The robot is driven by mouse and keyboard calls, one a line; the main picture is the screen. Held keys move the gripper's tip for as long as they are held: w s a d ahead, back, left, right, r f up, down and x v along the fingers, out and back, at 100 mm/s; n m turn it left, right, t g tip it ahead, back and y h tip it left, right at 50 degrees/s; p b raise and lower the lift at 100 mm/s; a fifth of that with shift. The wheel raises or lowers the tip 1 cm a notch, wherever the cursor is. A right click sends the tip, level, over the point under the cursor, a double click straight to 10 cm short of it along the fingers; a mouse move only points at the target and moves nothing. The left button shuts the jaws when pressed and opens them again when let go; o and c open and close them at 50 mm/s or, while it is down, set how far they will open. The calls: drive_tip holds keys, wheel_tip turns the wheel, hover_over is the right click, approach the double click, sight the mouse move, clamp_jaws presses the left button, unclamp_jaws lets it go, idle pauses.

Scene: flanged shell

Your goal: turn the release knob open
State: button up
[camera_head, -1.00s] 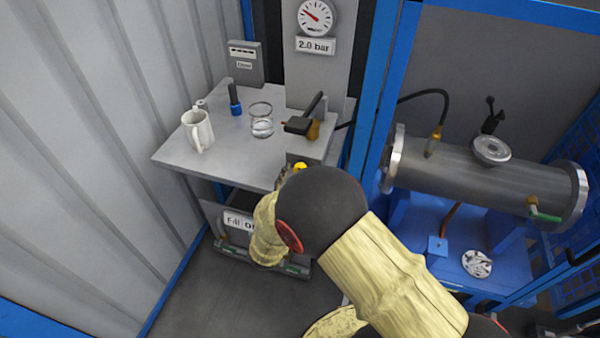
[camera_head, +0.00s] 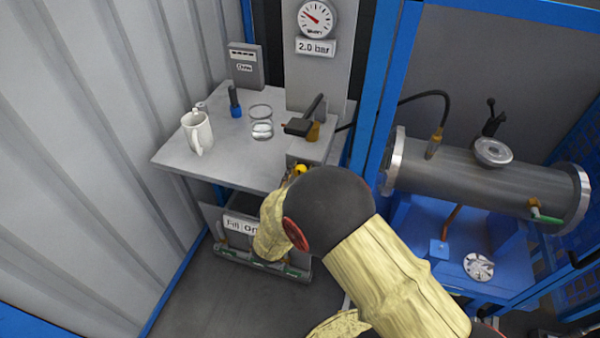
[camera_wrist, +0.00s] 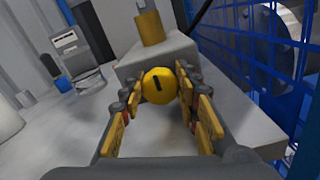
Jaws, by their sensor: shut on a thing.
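The release knob (camera_wrist: 160,86) is round and yellow with a short dark mark on its face, on the front of a grey block (camera_wrist: 165,58). In the wrist view my gripper (camera_wrist: 158,90) has its two yellow-padded fingers on either side of the knob, shut on it. In the head view only a bit of the yellow knob (camera_head: 300,168) shows past my arm, and my fingers are mostly hidden.
On the grey shelf (camera_head: 180,160) stand a white mug (camera_head: 197,132), a blue-based dark cylinder (camera_head: 235,102) and a glass (camera_head: 261,122). A gauge (camera_head: 315,19) reads above a "2.0 bar" plate. A flanged shell (camera_head: 470,180) lies right. Blue mesh (camera_wrist: 255,50) is close on the gripper's right.

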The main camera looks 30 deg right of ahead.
drive_tip(key=c, duration=0.5)
drive_tip(key=shift+r+n+p, duration=0.1)
drive_tip(key=shift+n+p, duration=0.2)
drive_tip(key=shift+p, duration=0.15)
drive_tip(key=n+p, duration=0.3)
drive_tip(key=p, duration=0.1)
drive_tip(key=shift+a+r+n, duration=0.1)
drive_tip(key=shift+n, duration=0.3)
drive_tip(key=n+p, duration=0.4)
drive_tip(key=shift+w+p, duration=0.15)
drive_tip(key=shift+p, duration=0.15)
drive_tip(key=shift+a+f+n+p, duration=0.1)
drive_tip(key=shift+f+n+p, duration=0.05)
drive_tip(key=shift+n+p, duration=0.95)
drive_tip(key=shift+a+f+n+p, duration=0.1)
drive_tip(key=shift+n+p, duration=0.65)
drive_tip(key=shift+n, duration=0.65)
drive_tip(key=o, duration=1.2)
drive_tip(key=shift+d, duration=0.1)
